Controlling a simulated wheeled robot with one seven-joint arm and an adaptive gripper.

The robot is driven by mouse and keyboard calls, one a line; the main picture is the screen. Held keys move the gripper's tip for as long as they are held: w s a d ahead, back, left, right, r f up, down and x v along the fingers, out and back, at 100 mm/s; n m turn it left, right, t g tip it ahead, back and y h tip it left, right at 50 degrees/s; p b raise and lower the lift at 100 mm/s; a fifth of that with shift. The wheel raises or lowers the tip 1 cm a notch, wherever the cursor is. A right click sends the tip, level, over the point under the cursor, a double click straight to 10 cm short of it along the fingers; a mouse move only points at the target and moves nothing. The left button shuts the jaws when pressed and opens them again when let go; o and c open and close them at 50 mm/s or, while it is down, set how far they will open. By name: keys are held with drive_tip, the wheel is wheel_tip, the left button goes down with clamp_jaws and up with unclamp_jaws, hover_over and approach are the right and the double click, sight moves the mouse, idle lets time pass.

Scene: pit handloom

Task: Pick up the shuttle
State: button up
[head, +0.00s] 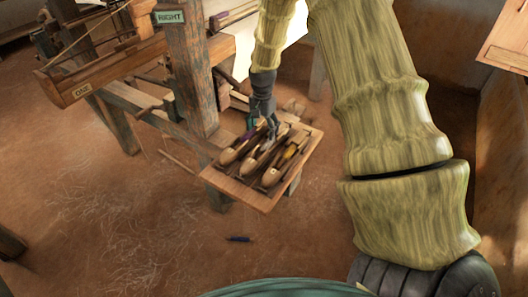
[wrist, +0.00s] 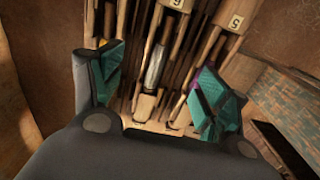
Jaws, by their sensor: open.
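Several wooden shuttles lie side by side on a wooden tray (head: 236,190) in the head view. The left shuttle (head: 231,154) has a purple bobbin, the middle shuttle (head: 256,162) looks pale, and the right shuttle (head: 272,175) has a yellow bobbin. My gripper (head: 266,129) is over the far part of the tray, partly hiding the shuttles. In the wrist view my gripper (wrist: 158,70) is open, with its teal finger pads on either side of a shuttle with a grey-white bobbin (wrist: 154,67). I cannot tell whether the pads touch anything.
The loom post with the RIGHT sign (head: 190,75) stands just left of the tray. A wooden beam (head: 110,70) marked ONE reaches out to the left. A small dark-blue object (head: 239,239) lies on the earth floor, which is mostly clear in front.

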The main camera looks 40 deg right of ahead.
drive_tip(key=p, duration=0.1)
hover_over(262, 150)
wheel_tip(262, 150, down, 5)
drive_tip(key=shift+d, duration=0.15)
drive_tip(key=shift+s+f+p, duration=0.1)
drive_tip(key=shift+f+p, duration=0.45)
drive_tip(key=shift+f, duration=0.35)
drive_tip(key=shift+a+f+p, duration=0.15)
drive_tip(key=shift+f+p, duration=0.1)
drive_tip(key=shift+f, duration=0.65)
drive_tip(key=shift+a+f+p, duration=0.1)
drive_tip(key=shift+f+p, duration=0.15)
drive_tip(key=shift+f, duration=0.6)
drive_tip(key=c, duration=1.3)
